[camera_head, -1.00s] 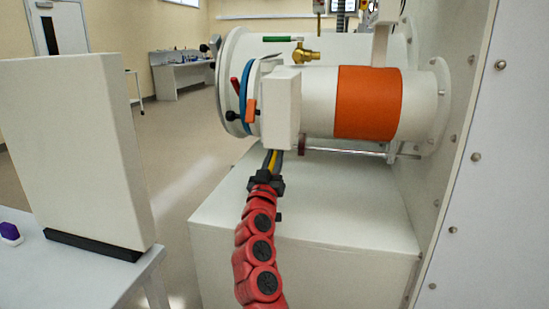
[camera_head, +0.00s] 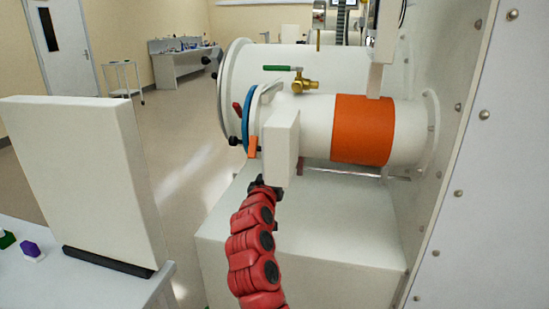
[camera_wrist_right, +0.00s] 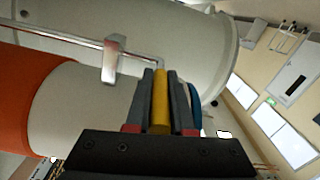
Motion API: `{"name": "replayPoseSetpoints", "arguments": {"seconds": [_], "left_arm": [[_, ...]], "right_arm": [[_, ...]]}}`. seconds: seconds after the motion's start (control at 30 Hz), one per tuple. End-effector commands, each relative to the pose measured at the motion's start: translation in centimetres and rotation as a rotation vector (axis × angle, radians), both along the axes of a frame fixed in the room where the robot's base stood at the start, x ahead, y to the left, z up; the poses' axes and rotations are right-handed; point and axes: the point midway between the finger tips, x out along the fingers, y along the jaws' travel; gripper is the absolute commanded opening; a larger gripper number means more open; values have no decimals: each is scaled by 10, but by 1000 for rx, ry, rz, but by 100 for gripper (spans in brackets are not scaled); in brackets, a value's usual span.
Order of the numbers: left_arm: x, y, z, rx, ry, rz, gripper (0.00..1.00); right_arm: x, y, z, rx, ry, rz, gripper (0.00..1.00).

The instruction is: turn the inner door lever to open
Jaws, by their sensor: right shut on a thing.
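The inner door lever shows in the right wrist view as a yellow grip (camera_wrist_right: 160,98) by the end of a thin metal rod (camera_wrist_right: 72,37). The rod runs along the underside of the white antechamber tube (camera_head: 312,112) through a metal bracket (camera_wrist_right: 113,58). My right gripper (camera_wrist_right: 160,74) is shut on the yellow grip, one dark finger on each side. In the head view my red right arm reaches up under the tube's front end. Its fingers and the lever are hidden there behind a white box (camera_head: 281,148). My left gripper is not in view.
A larger white tube (camera_head: 325,65) lies behind. A white panel (camera_head: 85,180) stands on the left table. Floor between is clear.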

Motion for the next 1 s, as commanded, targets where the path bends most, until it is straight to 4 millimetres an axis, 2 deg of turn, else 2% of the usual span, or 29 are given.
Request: {"name": "replayPoseSetpoints", "arguments": {"seconds": [0.03,0.1,0.47,0.5,0.67,1.0], "left_arm": [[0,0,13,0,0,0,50],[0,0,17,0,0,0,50],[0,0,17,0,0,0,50],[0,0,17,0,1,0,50],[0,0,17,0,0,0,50],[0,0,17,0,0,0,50]], "right_arm": [[0,-1,12,13,28,0,0],[1,-1,12,26,70,0,0],[1,-1,7,34,105,2,0],[1,-1,7,34,105,2,23],[1,-1,7,34,105,2,51],[-1,1,7,34,105,2,51]]}}
